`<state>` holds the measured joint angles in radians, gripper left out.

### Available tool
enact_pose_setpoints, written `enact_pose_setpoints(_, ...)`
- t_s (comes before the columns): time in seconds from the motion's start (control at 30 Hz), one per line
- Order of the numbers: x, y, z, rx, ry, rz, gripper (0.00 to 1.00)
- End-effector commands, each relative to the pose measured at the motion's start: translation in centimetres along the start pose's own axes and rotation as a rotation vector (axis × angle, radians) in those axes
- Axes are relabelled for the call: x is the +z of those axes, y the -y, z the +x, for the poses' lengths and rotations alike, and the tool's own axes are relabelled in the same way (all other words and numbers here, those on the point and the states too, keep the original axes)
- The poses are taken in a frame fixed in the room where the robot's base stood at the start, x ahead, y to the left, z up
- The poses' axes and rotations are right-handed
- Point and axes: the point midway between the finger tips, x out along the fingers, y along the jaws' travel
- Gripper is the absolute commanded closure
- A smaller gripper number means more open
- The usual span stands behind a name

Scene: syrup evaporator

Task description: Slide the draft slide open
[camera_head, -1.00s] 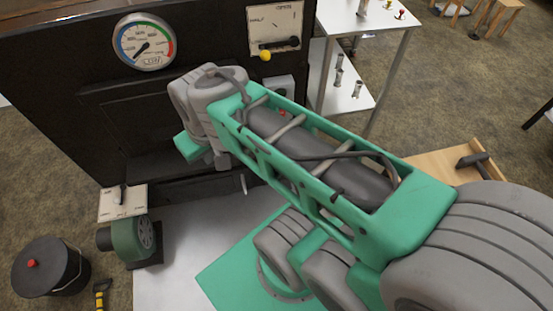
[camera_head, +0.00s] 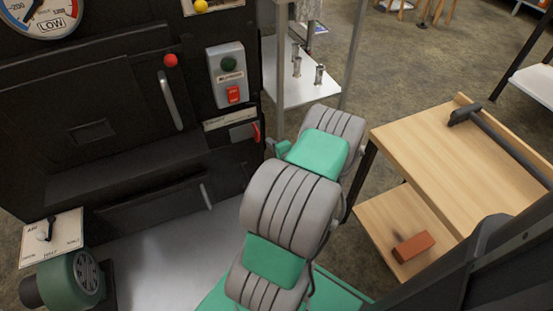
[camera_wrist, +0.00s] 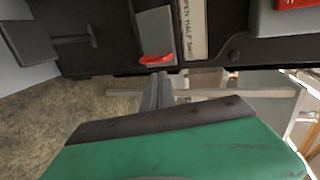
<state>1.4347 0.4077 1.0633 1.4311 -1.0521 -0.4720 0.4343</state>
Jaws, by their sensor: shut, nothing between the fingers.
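The draft slide is a grey plate (camera_head: 241,132) with an upright red tab (camera_head: 256,133) at its right end, low on the right of the black evaporator front. In the wrist view the plate (camera_wrist: 155,32) and red tab (camera_wrist: 156,59) show beside a label strip (camera_wrist: 194,30) that reads "OPEN HALF SH…". My gripper (camera_wrist: 160,80) is shut and empty. Its fingertips are just below the red tab in the wrist view; whether they touch it I cannot tell. In the head view my arm hides most of the gripper, to the right of the tab.
Above the slide is a grey switch box (camera_head: 227,75) with a red rocker. A wooden cart (camera_head: 430,150) stands at right, a white shelf (camera_head: 300,85) behind. A green blower (camera_head: 72,280) is at lower left.

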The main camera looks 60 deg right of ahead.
Motion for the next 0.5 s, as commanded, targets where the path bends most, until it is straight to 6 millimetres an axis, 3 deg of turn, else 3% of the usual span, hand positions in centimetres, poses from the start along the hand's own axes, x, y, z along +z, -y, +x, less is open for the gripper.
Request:
enact_pose_setpoints(0.03, -1.1, -1.2, -0.2, -0.014, -0.033, 0.034, 1.00)
enact_pose_setpoints(0.17, -1.8, -1.5, -0.1, -0.027, -0.057, 0.059, 1.00)
enact_pose_setpoints(0.5, -1.9, -1.5, 5.1, -0.026, -0.054, 0.052, 1.00)
